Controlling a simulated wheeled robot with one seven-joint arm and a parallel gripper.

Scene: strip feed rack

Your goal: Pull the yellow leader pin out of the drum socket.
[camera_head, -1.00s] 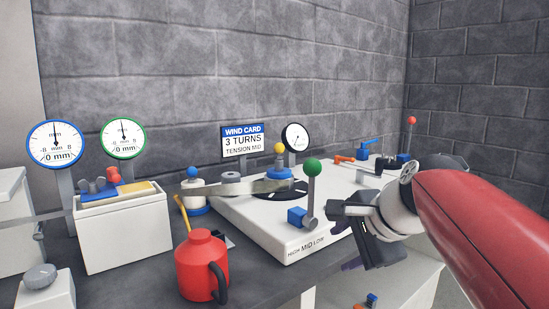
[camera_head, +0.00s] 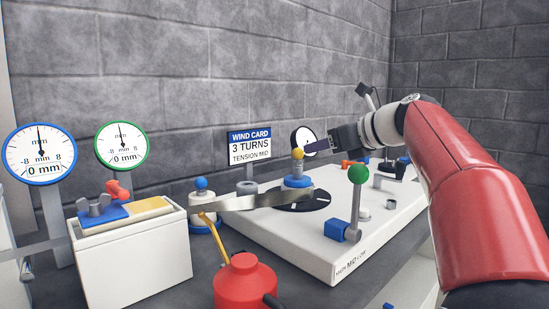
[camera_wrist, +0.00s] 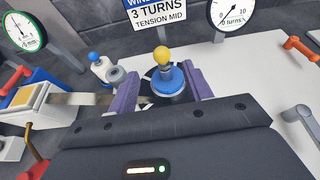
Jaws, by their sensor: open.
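The yellow leader pin (camera_head: 297,153) stands upright in the blue-topped drum socket (camera_head: 297,182) on the white machine. In the wrist view the round yellow pin head (camera_wrist: 162,53) shows above the blue socket (camera_wrist: 168,80), between and beyond my fingers. My gripper (camera_head: 312,147) is open, with its purple fingers on either side of the line to the pin. In the head view the fingertips are close to the pin head at its right. In the wrist view the gripper (camera_wrist: 160,88) holds nothing. I cannot tell whether a finger touches the pin.
A green-knobbed lever (camera_head: 358,173) stands at the machine's front. A metal strip (camera_head: 250,202) runs left from the drum. The wind card (camera_head: 249,147) and a dial (camera_head: 304,140) stand behind. A red can (camera_head: 245,283) and white box (camera_head: 130,245) are at the left.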

